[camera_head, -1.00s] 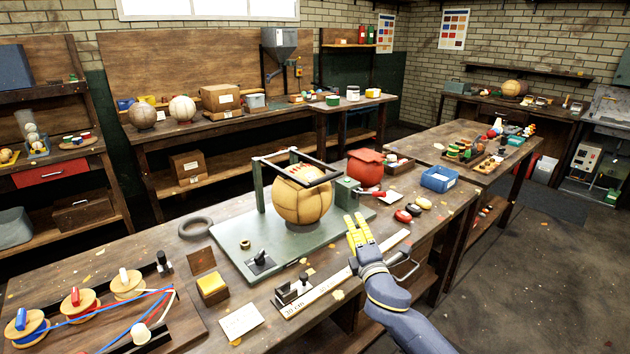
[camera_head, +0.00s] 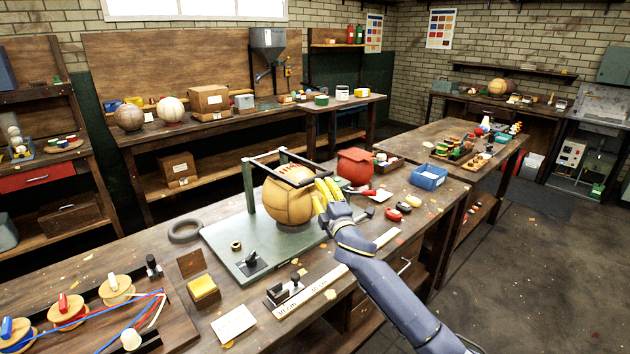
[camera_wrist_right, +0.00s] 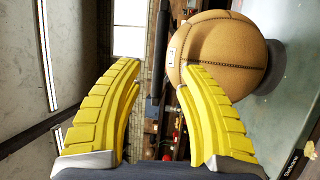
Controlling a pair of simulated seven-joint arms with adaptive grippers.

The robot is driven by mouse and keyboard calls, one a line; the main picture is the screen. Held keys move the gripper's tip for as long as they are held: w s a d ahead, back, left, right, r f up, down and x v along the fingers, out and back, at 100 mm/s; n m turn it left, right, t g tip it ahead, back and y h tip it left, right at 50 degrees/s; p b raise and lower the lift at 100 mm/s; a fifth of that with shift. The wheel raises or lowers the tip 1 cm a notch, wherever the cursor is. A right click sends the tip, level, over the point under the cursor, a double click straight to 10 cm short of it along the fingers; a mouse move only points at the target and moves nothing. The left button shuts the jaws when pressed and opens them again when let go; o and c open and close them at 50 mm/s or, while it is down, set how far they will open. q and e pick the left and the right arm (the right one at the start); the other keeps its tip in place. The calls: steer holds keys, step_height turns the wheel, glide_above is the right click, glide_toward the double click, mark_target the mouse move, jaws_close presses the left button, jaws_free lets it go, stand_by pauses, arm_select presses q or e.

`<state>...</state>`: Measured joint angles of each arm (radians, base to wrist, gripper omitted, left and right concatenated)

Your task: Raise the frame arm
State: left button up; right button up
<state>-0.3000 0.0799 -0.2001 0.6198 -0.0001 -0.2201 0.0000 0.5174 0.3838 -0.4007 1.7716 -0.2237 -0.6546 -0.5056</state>
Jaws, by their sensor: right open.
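The dark frame arm (camera_head: 296,161) lies across the top of a tan leather ball (camera_head: 286,203) on a green base plate (camera_head: 222,240). A green upright post (camera_head: 249,188) stands at its left end. My right gripper (camera_head: 324,194) is at the right side of the ball, by the right end of the frame arm, its yellow fingers spread and empty. In the right wrist view the gripper (camera_wrist_right: 160,80) is open, the ball (camera_wrist_right: 220,55) is beyond its right finger, and a dark bar (camera_wrist_right: 160,50), probably part of the frame, runs between the fingers. My left gripper is not in view.
A red bag-like object (camera_head: 356,166) stands right behind the ball, with a blue tray (camera_head: 428,177) further right. Thread spools (camera_head: 68,310) are at the left.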

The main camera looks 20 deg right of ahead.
mark_target(315, 177)
steer(key=shift+w+a+r, duration=0.1)
steer(key=shift+w+r, duration=0.05)
steer(key=shift+w, duration=0.95)
steer(key=shift+w+r, duration=0.2)
steer(key=shift+w, duration=0.9)
steer(key=shift+w+a+r, duration=0.1)
steer(key=shift+w+r, duration=0.05)
steer(key=shift+w, duration=0.95)
jaws_close()
